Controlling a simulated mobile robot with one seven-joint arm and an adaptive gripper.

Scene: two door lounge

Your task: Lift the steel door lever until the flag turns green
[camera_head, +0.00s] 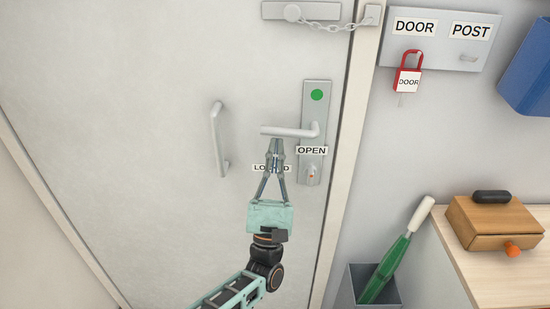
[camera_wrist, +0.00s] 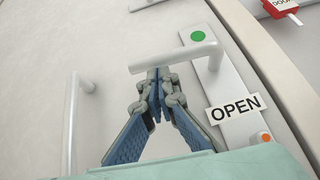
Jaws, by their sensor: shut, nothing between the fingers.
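The steel door lever (camera_head: 290,132) sits on a grey plate (camera_head: 307,170) at the right side of the door. It points left and looks about level in the head view. The round flag (camera_head: 317,95) above it is green; it also shows green in the wrist view (camera_wrist: 198,36). My gripper (camera_head: 277,145) is shut and empty, its fingertips just under the lever's free end. In the wrist view the lever (camera_wrist: 176,56) lies right at the fingertips (camera_wrist: 154,76); touching or a small gap, I cannot tell. An "OPEN" label (camera_head: 311,150) is on the plate.
A vertical pull handle (camera_head: 219,140) is left of the lever. A door chain (camera_head: 320,26) hangs above. A red padlock (camera_head: 407,72) hangs on the board at right. A bin with a green umbrella (camera_head: 388,265) and a wooden box (camera_head: 492,222) are lower right. My fingers partly cover a "LOCKED" label.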

